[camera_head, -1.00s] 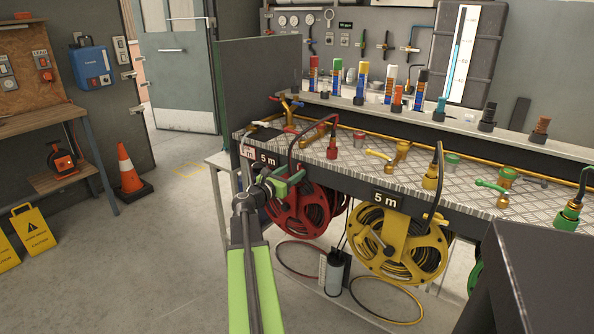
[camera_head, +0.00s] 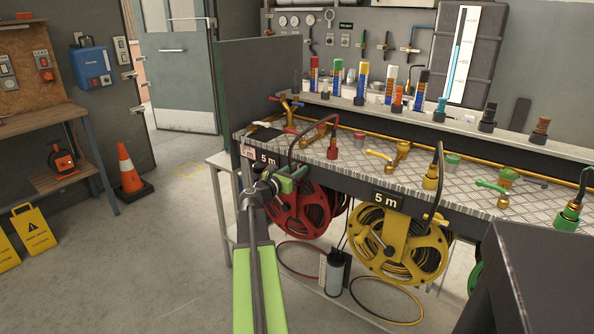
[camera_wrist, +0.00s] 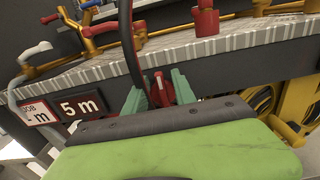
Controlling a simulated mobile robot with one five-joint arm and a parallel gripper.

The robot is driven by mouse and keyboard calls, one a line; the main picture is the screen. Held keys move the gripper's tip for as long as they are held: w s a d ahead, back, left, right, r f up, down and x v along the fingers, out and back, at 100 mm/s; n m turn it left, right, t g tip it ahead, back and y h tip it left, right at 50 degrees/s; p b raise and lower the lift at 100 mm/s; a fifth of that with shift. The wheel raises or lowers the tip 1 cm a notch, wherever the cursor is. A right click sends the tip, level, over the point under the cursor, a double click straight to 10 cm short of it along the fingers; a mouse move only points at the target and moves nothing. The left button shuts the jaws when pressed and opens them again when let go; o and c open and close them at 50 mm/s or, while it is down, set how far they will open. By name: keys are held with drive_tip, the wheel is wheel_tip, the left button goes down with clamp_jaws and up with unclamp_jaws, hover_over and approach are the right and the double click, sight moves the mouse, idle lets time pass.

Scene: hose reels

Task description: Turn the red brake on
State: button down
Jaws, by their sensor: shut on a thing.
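The red brake is a red knob (camera_wrist: 162,88) with a white mark, at the front edge of the bench in the wrist view. The green fingers of my gripper (camera_wrist: 160,96) stand on either side of it and are shut on it. In the head view my gripper (camera_head: 288,181) is at the bench front, just above the red hose reel (camera_head: 306,212). The knob cannot be made out there. A "5 m" sign (camera_head: 267,159) is just left of the gripper; it also shows in the wrist view (camera_wrist: 82,105).
A yellow hose reel (camera_head: 410,248) hangs to the right. A black hose (camera_wrist: 128,45) runs down close to my gripper. Brass pipes and valve handles stand on the bench top (camera_head: 345,160). An orange cone (camera_head: 128,172) stands on the open floor at left.

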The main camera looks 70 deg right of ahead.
drive_tip(key=shift+s+a+f, duration=0.1)
drive_tip(key=shift+s+a, duration=0.05)
drive_tip(key=shift+s+a+f+m+b, duration=0.1)
drive_tip(key=shift+s+f+m+b, duration=0.2)
drive_tip(key=shift+m, duration=2.65)
drive_tip(key=shift+s+a+f+m+b, duration=0.1)
drive_tip(key=shift+s+f+m+b, duration=0.25)
drive_tip(key=shift+m, duration=2.55)
drive_tip(key=shift+s+a+f+m+b, duration=0.15)
drive_tip(key=shift+f+m+b, duration=0.25)
drive_tip(key=shift+m, duration=2.55)
drive_tip(key=shift+w+d+r, duration=0.1)
drive_tip(key=shift+d, duration=0.05)
drive_tip(key=c, duration=1.5)
unclamp_jaws()
drive_tip(key=o, duration=0.4)
